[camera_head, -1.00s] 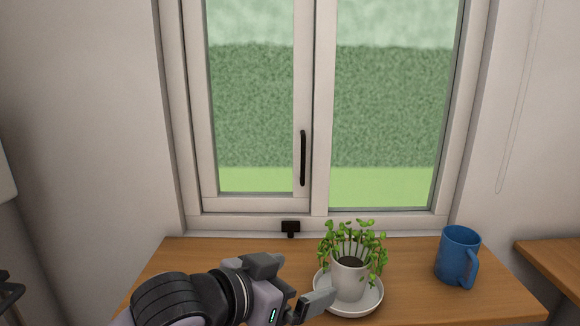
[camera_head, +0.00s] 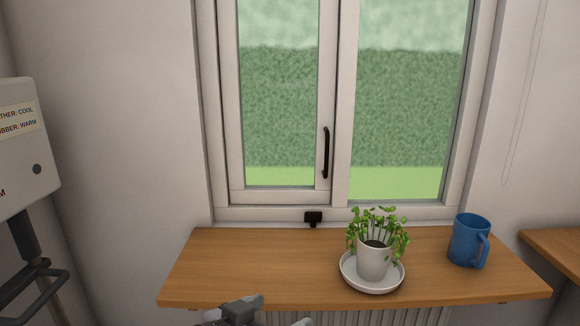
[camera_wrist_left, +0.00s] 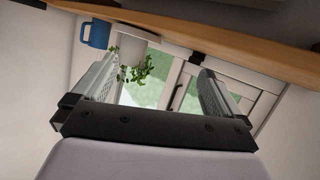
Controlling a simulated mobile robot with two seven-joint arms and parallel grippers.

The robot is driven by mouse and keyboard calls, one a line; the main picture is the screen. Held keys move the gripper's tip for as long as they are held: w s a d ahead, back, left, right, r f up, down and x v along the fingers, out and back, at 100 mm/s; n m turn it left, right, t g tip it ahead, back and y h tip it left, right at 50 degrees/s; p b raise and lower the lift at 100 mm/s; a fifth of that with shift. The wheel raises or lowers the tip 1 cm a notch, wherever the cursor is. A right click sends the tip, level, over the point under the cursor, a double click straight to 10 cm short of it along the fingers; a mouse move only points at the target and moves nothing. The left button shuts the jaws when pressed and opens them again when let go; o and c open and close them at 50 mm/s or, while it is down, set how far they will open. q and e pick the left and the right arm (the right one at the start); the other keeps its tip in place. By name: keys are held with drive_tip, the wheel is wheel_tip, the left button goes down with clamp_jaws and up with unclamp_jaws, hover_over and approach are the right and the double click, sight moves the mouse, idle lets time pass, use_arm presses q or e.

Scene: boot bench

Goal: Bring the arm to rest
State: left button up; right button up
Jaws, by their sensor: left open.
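My left gripper (camera_wrist_left: 150,95) is open and empty; its two fingers stand apart in the left wrist view. In the head view only part of it (camera_head: 268,314) shows at the bottom edge, in front of and below the wooden shelf (camera_head: 225,265). A white pot with a green plant (camera_head: 374,262) stands upright on a white saucer (camera_head: 372,285) on the shelf, apart from the gripper. The plant also shows between the fingers in the left wrist view (camera_wrist_left: 133,52). My right gripper is not in view.
A blue mug (camera_head: 467,242) stands on the shelf's right side. Behind is a window with a black handle (camera_head: 325,153) and a black catch (camera_head: 313,218). A white box with printed words (camera_head: 22,150) is at the left. A radiator (camera_head: 385,316) is under the shelf.

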use_arm(q)
drive_tip(key=s+a+f+n+y, duration=0.1)
drive_tip(key=s+a+f+y, duration=0.1)
drive_tip(key=s+a+f, duration=0.4)
drive_tip(key=s+a+f+n+y, duration=0.1)
drive_tip(key=s+a+f+y, duration=0.1)
drive_tip(key=s+a+f, duration=0.4)
drive_tip(key=s+a+f+n+y, duration=0.2)
drive_tip(key=s+a+f, duration=0.3)
drive_tip(key=f, duration=0.9)
drive_tip(key=shift+s+a+f+y, duration=0.15)
drive_tip(key=shift+s+a+y, duration=0.25)
drive_tip(key=shift+s, duration=0.05)
